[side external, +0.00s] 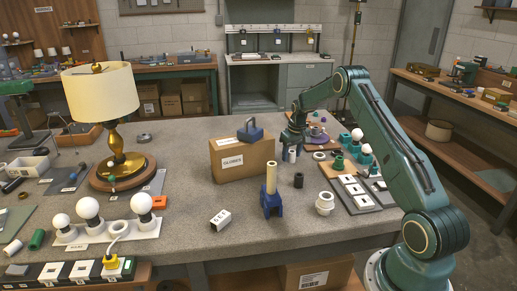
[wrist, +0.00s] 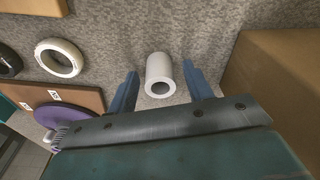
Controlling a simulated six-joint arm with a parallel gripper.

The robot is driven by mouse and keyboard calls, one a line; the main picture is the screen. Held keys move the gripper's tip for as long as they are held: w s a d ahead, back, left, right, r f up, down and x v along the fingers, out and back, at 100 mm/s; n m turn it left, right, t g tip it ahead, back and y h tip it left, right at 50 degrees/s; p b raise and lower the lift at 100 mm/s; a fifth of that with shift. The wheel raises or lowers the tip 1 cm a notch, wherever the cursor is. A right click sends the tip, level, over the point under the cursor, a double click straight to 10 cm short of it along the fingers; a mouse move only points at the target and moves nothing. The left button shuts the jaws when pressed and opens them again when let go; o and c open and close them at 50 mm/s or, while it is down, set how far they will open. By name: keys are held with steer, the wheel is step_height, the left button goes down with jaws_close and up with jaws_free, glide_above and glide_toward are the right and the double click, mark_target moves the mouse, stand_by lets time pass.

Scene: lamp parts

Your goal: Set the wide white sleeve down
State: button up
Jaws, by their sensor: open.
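The white sleeve (wrist: 159,68) is a hollow cylinder standing on the grey speckled worktop, its open end facing my wrist camera. My gripper (wrist: 160,88) is open, with one blue finger on each side of the sleeve and a visible gap on both sides. In the side external view, the sleeve (side external: 292,155) stands upright on the table just right of the cardboard box. My gripper (side external: 291,137) is directly above it, small and dark there, so its fingers are hard to make out.
The box marked GLOBES (side external: 238,163) is close by, with a blue-grey handled object (side external: 250,131) on top. A dark cylinder (side external: 298,180), a white ringed part (side external: 324,203) and a blue stand with a cream tube (side external: 271,190) are in front. A board with a purple disc (wrist: 52,115) is nearby.

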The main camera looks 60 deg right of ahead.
mark_target(294, 163)
steer(key=shift+r, duration=0.1)
step_height(294, 163, up, 12)
steer(key=s, duration=0.1)
steer(key=shift+s+a, duration=0.35)
stand_by(0.3)
stand_by(0.5)
